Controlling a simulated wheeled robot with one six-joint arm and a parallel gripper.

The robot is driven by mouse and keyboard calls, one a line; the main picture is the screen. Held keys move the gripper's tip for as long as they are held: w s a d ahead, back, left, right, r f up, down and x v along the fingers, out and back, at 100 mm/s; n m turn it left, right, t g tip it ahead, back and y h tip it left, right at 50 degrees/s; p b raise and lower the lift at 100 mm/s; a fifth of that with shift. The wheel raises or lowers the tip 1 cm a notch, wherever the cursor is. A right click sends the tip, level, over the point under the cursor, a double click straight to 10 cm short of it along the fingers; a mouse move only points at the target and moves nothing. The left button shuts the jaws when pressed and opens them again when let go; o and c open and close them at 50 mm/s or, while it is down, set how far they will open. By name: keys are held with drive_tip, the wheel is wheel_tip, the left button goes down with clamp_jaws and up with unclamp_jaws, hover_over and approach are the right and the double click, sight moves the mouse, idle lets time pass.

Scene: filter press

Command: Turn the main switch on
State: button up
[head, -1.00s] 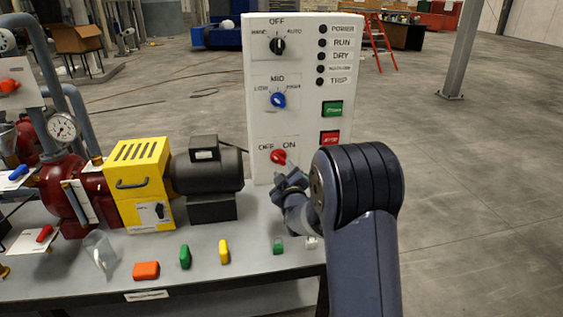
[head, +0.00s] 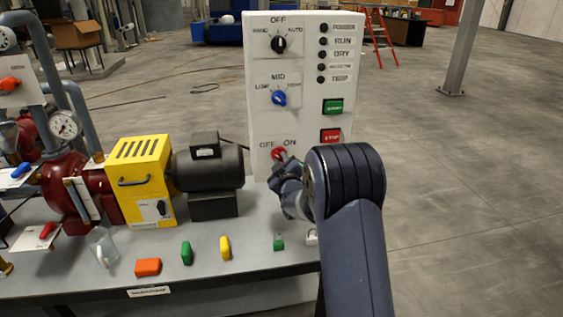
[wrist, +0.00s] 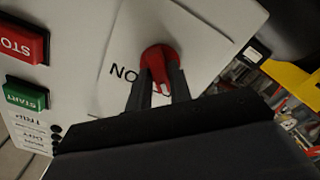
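The main switch is a red rotary knob (head: 279,153) low on the white control panel (head: 264,109), with OFF printed at its upper left and ON at its upper right. My gripper (head: 287,168) is at the knob and partly covers it in the head view. In the wrist view, the red knob (wrist: 158,57) has a white mark on its handle. The two dark fingers of my gripper (wrist: 161,92) lie one on each side of that handle, with little or no gap. The knob's pointer appears roughly upright between OFF and ON.
Above the switch are a blue selector (head: 279,98), a black selector (head: 280,44), and green START (head: 333,106) and red STOP (head: 330,136) buttons. A motor (head: 208,166) and yellow box (head: 142,179) stand at the left. Several small coloured pieces lie along the bench front.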

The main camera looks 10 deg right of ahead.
clamp_jaws()
drive_tip(key=shift+f+m+b, duration=0.2)
drive_tip(key=shift+m+b, duration=0.2)
drive_tip(key=shift+b, duration=0.45)
drive_tip(key=shift+f+b, duration=0.1)
drive_tip(key=shift+b, duration=0.45)
drive_tip(key=shift+m+b, duration=0.9)
drive_tip(key=shift+b, duration=0.35)
drive_tip(key=m+b, duration=0.5)
drive_tip(key=b, duration=0.2)
drive_tip(key=shift+m, duration=0.3)
drive_tip(key=m+b, duration=0.4)
drive_tip(key=m, duration=0.1)
drive_tip(key=shift+b, duration=0.3)
drive_tip(key=m, duration=0.1)
drive_tip(key=m+b, duration=0.1)
drive_tip(key=m, duration=0.1)
drive_tip(key=m+b, duration=0.1)
drive_tip(key=shift+r+m, duration=0.25)
drive_tip(key=shift+m, duration=0.05)
drive_tip(key=shift+b, duration=0.35)
